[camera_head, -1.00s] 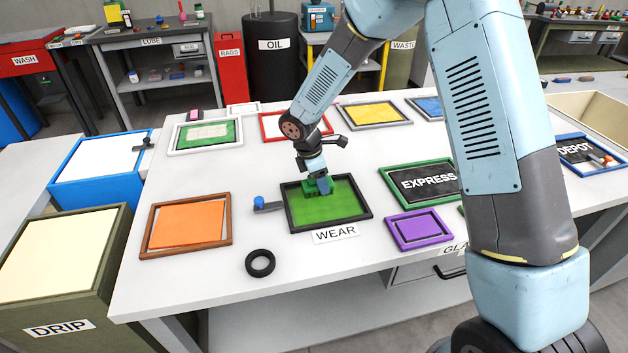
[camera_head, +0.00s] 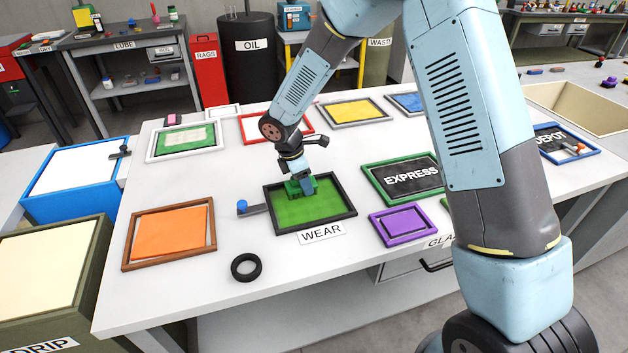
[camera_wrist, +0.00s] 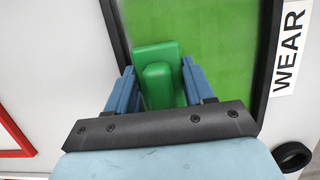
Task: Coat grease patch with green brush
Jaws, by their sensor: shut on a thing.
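My gripper (camera_head: 303,185) is shut on the green brush (camera_head: 293,188), over the far left part of the dark-framed green tray (camera_head: 327,223) labelled WEAR. In the wrist view the green brush (camera_wrist: 157,84) sits between the two blue fingers of my gripper (camera_wrist: 158,70). Its block lies over the green surface close to the dark frame. I cannot tell whether it touches the surface. No grease patch stands out clearly on the green surface; green on green is hard to tell apart, and the brush hides part of it.
A blue-knobbed grey piece (camera_head: 243,207) lies left of the tray, and a black ring (camera_head: 246,267) lies in front. An orange tray (camera_head: 168,233), the EXPRESS tray (camera_head: 408,178) and a purple tray (camera_head: 402,226) stand around it.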

